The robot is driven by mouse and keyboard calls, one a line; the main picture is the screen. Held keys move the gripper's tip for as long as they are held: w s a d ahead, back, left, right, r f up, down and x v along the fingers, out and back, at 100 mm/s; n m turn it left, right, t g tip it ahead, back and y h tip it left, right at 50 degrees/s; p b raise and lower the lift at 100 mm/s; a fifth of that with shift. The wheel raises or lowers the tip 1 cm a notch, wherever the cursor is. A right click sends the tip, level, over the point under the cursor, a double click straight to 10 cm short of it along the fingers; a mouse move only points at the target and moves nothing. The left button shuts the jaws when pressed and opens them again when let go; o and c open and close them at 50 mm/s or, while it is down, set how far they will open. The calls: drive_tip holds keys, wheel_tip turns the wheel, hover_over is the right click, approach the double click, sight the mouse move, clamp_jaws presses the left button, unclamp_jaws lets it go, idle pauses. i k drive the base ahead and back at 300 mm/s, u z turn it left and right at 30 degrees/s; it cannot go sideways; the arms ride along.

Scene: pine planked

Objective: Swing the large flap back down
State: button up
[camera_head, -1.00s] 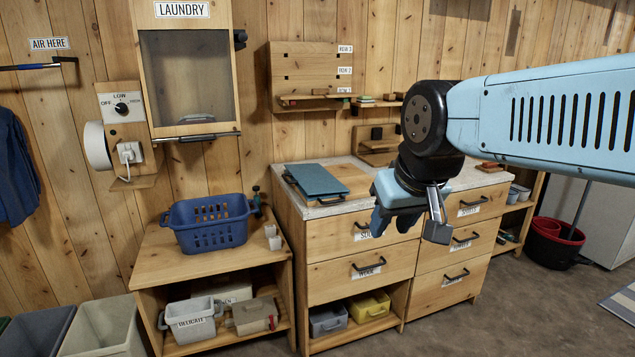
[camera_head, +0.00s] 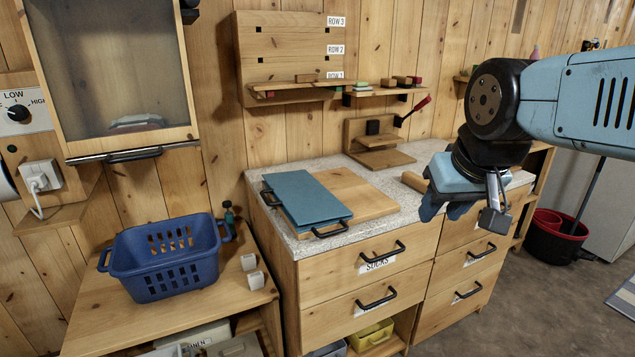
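A blue panel (camera_head: 300,198) with dark handles at its far left and near ends lies flat on a wooden board (camera_head: 352,190) on the speckled counter. A cabinet with a large framed glass front (camera_head: 112,62) hangs on the wall at upper left, a dark handle on its bottom edge. This front hangs vertical. I cannot tell which of these is the large flap. My gripper (camera_head: 446,210) hangs over the right part of the counter, right of the blue panel and apart from it. It points down and nothing shows in it. The finger gap is unclear.
A blue basket (camera_head: 165,262) stands on the low wooden table at left. Drawer handles stick out in front.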

sight(307, 200)
drive_tip(key=u, duration=0.25)
drive_tip(key=i, duration=1.2)
drive_tip(key=u, duration=0.25)
